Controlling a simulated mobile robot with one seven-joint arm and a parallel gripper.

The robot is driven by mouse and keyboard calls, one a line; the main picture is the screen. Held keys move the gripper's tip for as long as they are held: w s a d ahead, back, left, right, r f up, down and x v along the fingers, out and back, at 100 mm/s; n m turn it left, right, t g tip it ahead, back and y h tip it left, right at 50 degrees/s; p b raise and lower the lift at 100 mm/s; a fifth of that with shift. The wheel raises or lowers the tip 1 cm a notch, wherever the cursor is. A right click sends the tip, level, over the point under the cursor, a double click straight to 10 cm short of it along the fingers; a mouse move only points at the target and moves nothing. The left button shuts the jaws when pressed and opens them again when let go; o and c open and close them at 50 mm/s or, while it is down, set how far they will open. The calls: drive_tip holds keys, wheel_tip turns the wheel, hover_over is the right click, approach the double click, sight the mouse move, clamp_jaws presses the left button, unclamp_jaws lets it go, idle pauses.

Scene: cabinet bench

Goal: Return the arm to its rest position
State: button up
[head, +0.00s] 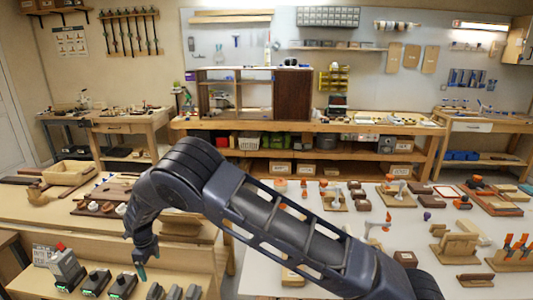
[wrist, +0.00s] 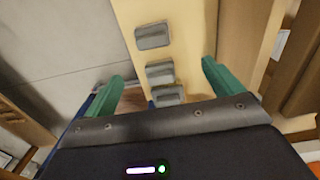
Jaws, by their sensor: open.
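My dark arm (head: 270,215) reaches from the lower right of the head view up to a bend at the left, then down to my gripper (head: 142,262). The gripper hangs over the front left shelf, near a row of small grey and black devices (head: 95,280). In the wrist view my gripper (wrist: 160,76) shows two green fingers spread apart with nothing held between them. Several grey blocks (wrist: 152,36) lie on a pale wooden board (wrist: 190,55) beyond the fingers. The exact gap from fingertips to the shelf is hard to tell.
A white table (head: 470,225) with wooden fixtures and orange-handled clamps (head: 515,245) lies under and right of my arm. A wooden bench (head: 60,205) with a tray (head: 70,172) stands at the left. The back workbench (head: 300,128) carries an open cabinet (head: 240,95). Floor room is mostly hidden.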

drive_tip(key=w+d+r+n, duration=0.2)
drive_tip(key=w+d+r, duration=0.5)
drive_tip(key=d+r, duration=0.3)
drive_tip(key=w+d+r+n, duration=0.1)
drive_tip(key=w+d+r, duration=0.75)
drive_tip(key=r, duration=0.45)
drive_tip(key=w+d+r+n+y, duration=0.1)
drive_tip(key=d+r, duration=0.3)
drive_tip(key=d, duration=0.3)
drive_tip(key=w+d+r+n, duration=0.1)
drive_tip(key=d+r+n, duration=0.1)
drive_tip(key=d+r, duration=0.45)
drive_tip(key=w+d+r+n+y, duration=0.1)
drive_tip(key=d+r, duration=0.2)
drive_tip(key=d, duration=0.6)
drive_tip(key=s+d+r+n+t, duration=0.1)
drive_tip(key=s+d+r+n, duration=0.25)
drive_tip(key=d, duration=0.75)
drive_tip(key=s+d+r+n+t, duration=0.1)
drive_tip(key=s+d+r+n, duration=0.2)
drive_tip(key=d, duration=0.8)
drive_tip(key=s+d+f+n+t+h, duration=0.1)
drive_tip(key=s+d+n, duration=0.3)
drive_tip(key=s+d, duration=1.1)
drive_tip(key=shift+s+t+h, duration=0.5)
drive_tip(key=shift+s+t, duration=0.05)
drive_tip(key=shift+t, duration=0.35)
